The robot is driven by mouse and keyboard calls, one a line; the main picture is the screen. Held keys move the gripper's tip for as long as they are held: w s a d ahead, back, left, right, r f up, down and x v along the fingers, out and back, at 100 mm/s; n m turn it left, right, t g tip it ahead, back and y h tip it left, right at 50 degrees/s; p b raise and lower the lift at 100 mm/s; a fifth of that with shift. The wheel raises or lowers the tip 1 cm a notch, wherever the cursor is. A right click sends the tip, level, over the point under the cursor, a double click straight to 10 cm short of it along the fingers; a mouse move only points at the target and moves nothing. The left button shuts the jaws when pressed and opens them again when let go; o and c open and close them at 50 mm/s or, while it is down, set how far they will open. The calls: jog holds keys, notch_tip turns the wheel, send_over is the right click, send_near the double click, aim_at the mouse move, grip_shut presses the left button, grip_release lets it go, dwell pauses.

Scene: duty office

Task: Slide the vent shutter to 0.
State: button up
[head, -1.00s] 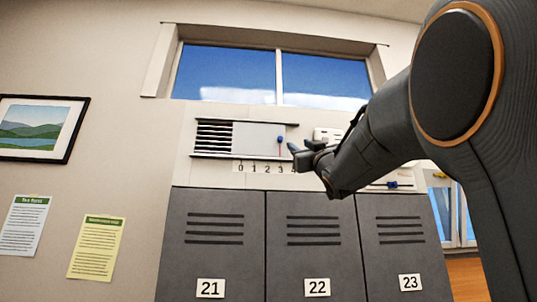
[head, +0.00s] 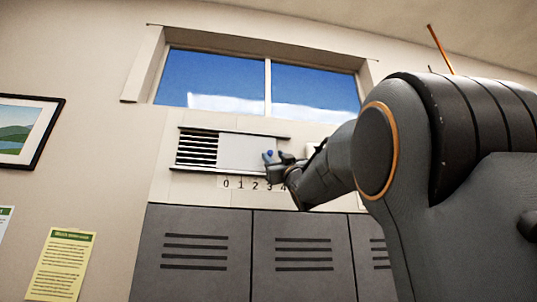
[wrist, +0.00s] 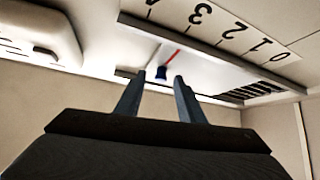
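The vent shutter (head: 245,152) is a pale sliding panel on the wall under the window. It covers the right part of the vent, and dark slats (head: 197,149) show at its left. Its blue knob (head: 269,154) is at its right end; in the wrist view the knob (wrist: 161,73) has a red pointer line directed near the 3. The number scale (head: 254,184) runs from 0 at left upward to the right. My gripper (head: 276,157) is at the knob. In the wrist view my gripper (wrist: 159,77) is open, with the knob seen between its fingertips; contact cannot be told.
Grey lockers (head: 200,255) stand below the vent. A pale wall fitting (wrist: 40,30) is beside the vent, mostly hidden behind my arm in the head view. Rails (head: 230,131) border the shutter. The wall left of the vent is clear near it.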

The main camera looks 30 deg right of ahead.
jog(key=shift+w+r, duration=0.4)
jog(key=shift+w, duration=0.15)
grip_shut()
jog(key=shift+a, duration=0.1)
